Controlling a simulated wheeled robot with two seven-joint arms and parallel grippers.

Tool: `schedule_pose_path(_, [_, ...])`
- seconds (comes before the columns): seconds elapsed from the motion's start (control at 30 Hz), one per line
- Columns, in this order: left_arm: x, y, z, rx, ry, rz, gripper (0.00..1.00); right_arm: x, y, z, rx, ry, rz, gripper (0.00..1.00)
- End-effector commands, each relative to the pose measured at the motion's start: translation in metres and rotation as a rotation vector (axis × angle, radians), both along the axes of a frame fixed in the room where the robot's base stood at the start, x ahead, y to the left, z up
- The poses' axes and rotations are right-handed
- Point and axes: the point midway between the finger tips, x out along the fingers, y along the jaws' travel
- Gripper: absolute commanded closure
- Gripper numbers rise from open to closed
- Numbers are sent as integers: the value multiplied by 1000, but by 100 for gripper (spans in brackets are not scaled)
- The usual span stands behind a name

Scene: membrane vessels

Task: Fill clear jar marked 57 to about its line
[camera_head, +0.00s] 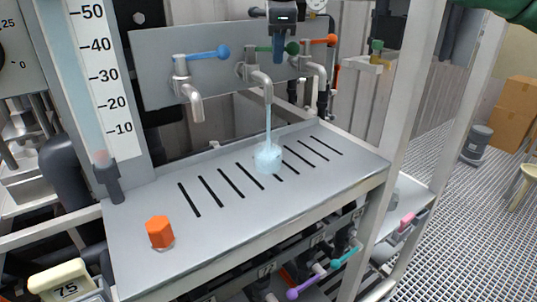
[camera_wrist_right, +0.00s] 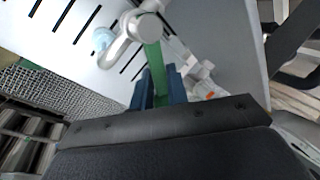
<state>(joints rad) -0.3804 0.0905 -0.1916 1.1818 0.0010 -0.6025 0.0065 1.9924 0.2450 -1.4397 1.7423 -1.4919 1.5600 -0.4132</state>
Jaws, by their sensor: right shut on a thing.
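A small clear jar (camera_head: 268,157) stands on the slotted grey bench under the middle spout (camera_head: 261,82). A stream of water (camera_head: 268,122) falls from the spout into it. The jar looks pale blue with water; its number and line are too small to read. My right gripper (camera_head: 278,56) is at the middle tap, shut on its green lever (camera_head: 291,48). In the right wrist view, the blue fingers (camera_wrist_right: 158,92) close around the green lever (camera_wrist_right: 155,68), and the jar (camera_wrist_right: 103,38) shows beyond the spout. My left gripper is not in view.
A blue-levered tap (camera_head: 207,54) stands left and an orange-levered tap (camera_head: 320,42) right of the middle one. An orange-capped vessel (camera_head: 160,233) sits at the bench's front left. A scale column (camera_head: 106,80) rises at left.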

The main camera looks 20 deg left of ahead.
Motion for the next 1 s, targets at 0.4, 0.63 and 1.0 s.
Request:
schedule_pose_path(0.4, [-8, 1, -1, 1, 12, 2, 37, 12, 7, -5, -2, 6, 271, 100])
schedule_pose_path(0.63, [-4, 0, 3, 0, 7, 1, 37, 16, 9, -6, -4, 6, 348, 100])
schedule_pose_path(1.0, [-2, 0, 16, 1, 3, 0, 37, 27, 20, -6, -4, 6, 623, 100])
